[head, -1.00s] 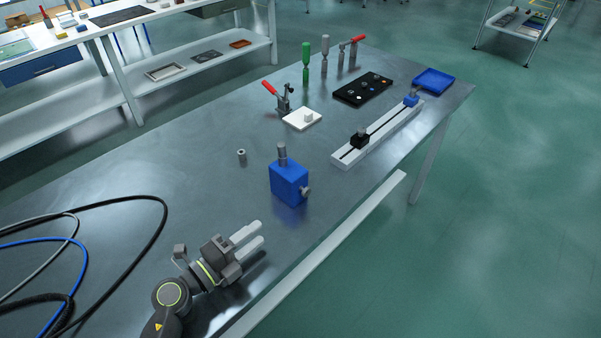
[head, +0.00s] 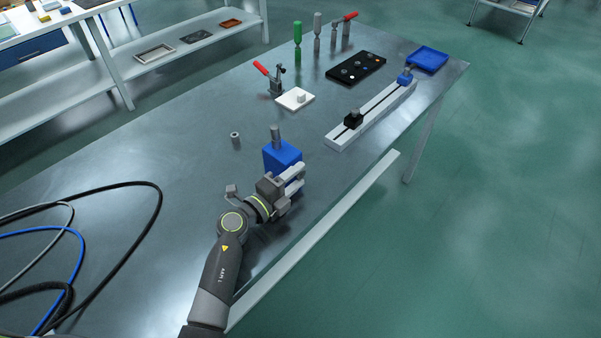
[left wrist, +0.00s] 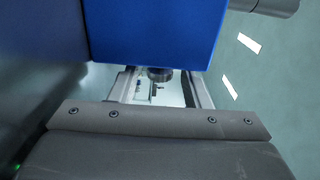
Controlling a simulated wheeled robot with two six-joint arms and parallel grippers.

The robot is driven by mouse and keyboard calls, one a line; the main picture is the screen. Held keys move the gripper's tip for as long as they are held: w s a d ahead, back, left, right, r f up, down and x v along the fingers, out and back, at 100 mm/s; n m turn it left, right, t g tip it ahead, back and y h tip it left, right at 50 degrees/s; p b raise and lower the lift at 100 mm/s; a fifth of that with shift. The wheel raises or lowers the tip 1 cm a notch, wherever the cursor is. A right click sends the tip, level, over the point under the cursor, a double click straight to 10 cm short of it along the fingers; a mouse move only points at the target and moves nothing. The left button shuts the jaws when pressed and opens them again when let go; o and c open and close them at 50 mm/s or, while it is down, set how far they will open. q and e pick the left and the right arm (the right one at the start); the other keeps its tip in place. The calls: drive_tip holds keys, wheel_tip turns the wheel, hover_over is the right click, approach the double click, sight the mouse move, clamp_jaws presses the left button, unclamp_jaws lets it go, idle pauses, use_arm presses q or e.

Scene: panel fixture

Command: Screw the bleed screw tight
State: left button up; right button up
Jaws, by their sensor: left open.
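The blue block (head: 281,154) stands on the bench with a grey post (head: 275,136) on top. My left gripper (head: 292,188) is right against its near right side in the head view, open, one finger above the other. It covers that side, so the bleed screw cannot be made out there. In the left wrist view the blue block (left wrist: 155,30) fills the upper part and hides the finger ends. A dark round piece, apparently the bleed screw (left wrist: 160,74), shows at its edge between the two spread fingers, with gaps to both. My right gripper is out of view.
A small grey nut-like part (head: 235,138) stands left of the block. Behind are a white plate (head: 288,103) with a red-handled clamp and a white rail (head: 375,116). Cables (head: 150,240) loop at left. The bench edge is close on the right.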

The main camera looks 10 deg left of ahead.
use_arm(q)
drive_tip(key=shift+x, duration=1.1)
drive_tip(key=c, duration=0.9)
drive_tip(key=shift+r+p, duration=0.15)
drive_tip(key=shift+p, duration=0.55)
clamp_jaws()
drive_tip(key=g+y+p, duration=0.1)
drive_tip(key=g+p, duration=0.1)
drive_tip(key=p, duration=0.8)
drive_tip(key=g+y+p, duration=0.2)
drive_tip(key=g+p, duration=0.1)
drive_tip(key=p, duration=0.8)
drive_tip(key=shift+a+r+y, duration=0.1)
drive_tip(key=shift+y, duration=0.2)
drive_tip(key=shift+g+p, duration=0.3)
drive_tip(key=shift+p, duration=0.7)
drive_tip(key=shift+f+y, duration=0.25)
drive_tip(key=shift+y, duration=0.05)
